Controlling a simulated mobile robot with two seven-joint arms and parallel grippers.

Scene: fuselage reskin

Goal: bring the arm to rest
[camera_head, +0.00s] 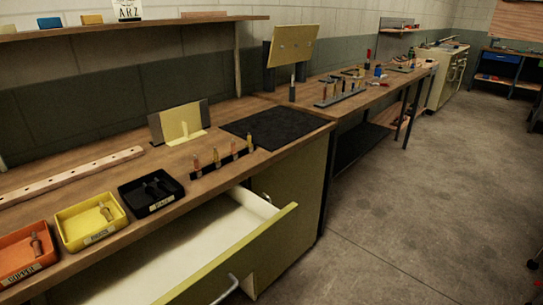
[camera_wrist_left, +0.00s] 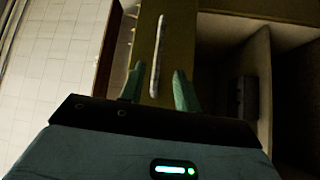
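Neither gripper shows in the head view. In the left wrist view my left gripper (camera_wrist_left: 158,88) has its two green fingers apart. A pale bar handle (camera_wrist_left: 159,50) on an olive drawer front (camera_wrist_left: 177,45) lies in line with the gap between them. I cannot tell how far the handle is from the fingertips, and no grip on it shows. In the head view the drawer (camera_head: 205,250) under the bench stands pulled open, with its metal handle (camera_head: 226,290) at the bottom edge. My right gripper is in neither view.
The bench (camera_head: 205,139) carries an orange tray (camera_head: 27,252), a yellow tray (camera_head: 90,221), a black tray (camera_head: 150,193), a tool rack (camera_head: 222,161) and a dark mat (camera_head: 275,127). A dark object (camera_wrist_left: 246,97) sits in a compartment in the wrist view.

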